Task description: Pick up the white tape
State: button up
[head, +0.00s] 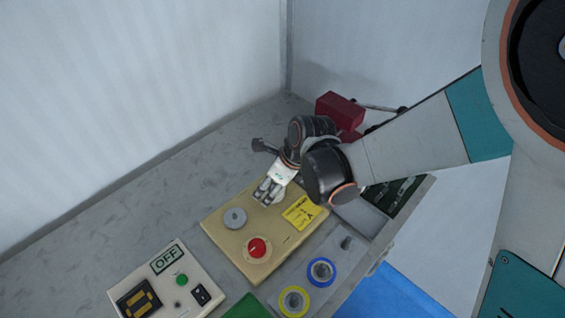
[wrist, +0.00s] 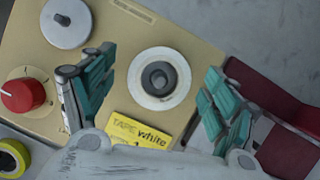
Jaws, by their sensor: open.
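The white tape (wrist: 143,97) is a white roll around a dark grey hub on a beige board (wrist: 105,55). In the wrist view it sits between my gripper's spread fingers (wrist: 158,100), with clear space on both sides. A yellow label reading "TAPE white" (wrist: 140,131) lies beside it. In the head view my gripper (head: 267,192) is over the far part of the board, and the tape (head: 281,197) is mostly hidden behind it. My gripper is open and empty. I cannot tell its exact height above the tape.
The board also carries a grey disc (head: 235,218) and a red knob (head: 257,248). A blue tape roll (head: 321,271) and a yellow one (head: 294,301) lie nearer. A control box with an OFF sign (head: 166,260) stands left. A dark red block (head: 339,110) stands behind my gripper.

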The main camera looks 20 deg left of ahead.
jog(key=c, duration=1.1)
jog(key=shift+r, duration=0.1)
